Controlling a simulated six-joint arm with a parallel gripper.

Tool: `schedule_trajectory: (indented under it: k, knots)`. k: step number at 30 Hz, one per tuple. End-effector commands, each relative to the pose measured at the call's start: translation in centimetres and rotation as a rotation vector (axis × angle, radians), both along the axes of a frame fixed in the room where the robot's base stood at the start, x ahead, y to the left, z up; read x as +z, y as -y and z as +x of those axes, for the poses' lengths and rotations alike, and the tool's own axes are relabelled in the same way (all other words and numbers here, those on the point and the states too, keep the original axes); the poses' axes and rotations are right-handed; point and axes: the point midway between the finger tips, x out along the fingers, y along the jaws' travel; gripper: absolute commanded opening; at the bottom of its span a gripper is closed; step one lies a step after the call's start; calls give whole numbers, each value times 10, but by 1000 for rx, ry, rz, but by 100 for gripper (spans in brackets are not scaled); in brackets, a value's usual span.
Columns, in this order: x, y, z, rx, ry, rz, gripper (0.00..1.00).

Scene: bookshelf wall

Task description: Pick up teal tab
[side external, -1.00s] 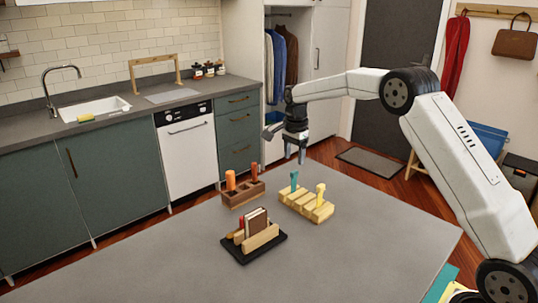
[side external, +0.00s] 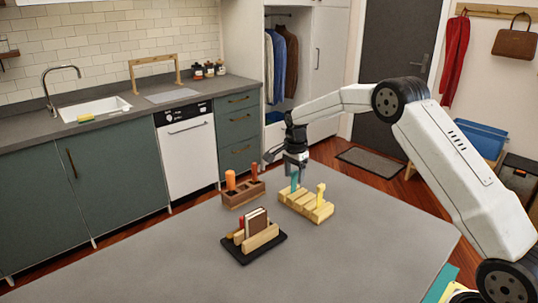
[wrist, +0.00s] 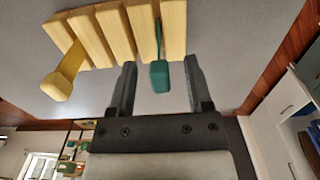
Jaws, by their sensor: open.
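The teal tab (side external: 294,181) stands upright in a slot of the light yellow wooden block (side external: 305,208) on the grey table. In the wrist view the teal tab (wrist: 159,72) lies between my two open fingers, with a gap on each side. My gripper (side external: 296,173) is above the block, pointing down, with its fingers around the level of the tab's top. In the wrist view my gripper (wrist: 158,80) is empty. A yellow tab (side external: 320,194) stands in the same block, at its other end; it also shows in the wrist view (wrist: 62,78).
A brown wooden holder (side external: 243,195) with an orange peg (side external: 230,179) and a red-brown peg stands left of the block. A dark tray (side external: 254,250) with upright slabs lies in front. The table (side external: 370,235) is bare to the right.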

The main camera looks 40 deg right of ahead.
Motion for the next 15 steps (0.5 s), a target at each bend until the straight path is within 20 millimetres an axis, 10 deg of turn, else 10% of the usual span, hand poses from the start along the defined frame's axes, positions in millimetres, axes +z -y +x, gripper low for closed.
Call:
schedule_trajectory:
  k: [15]
  knots:
    - [-13, 0, 0, 0, 1, 0, 65]
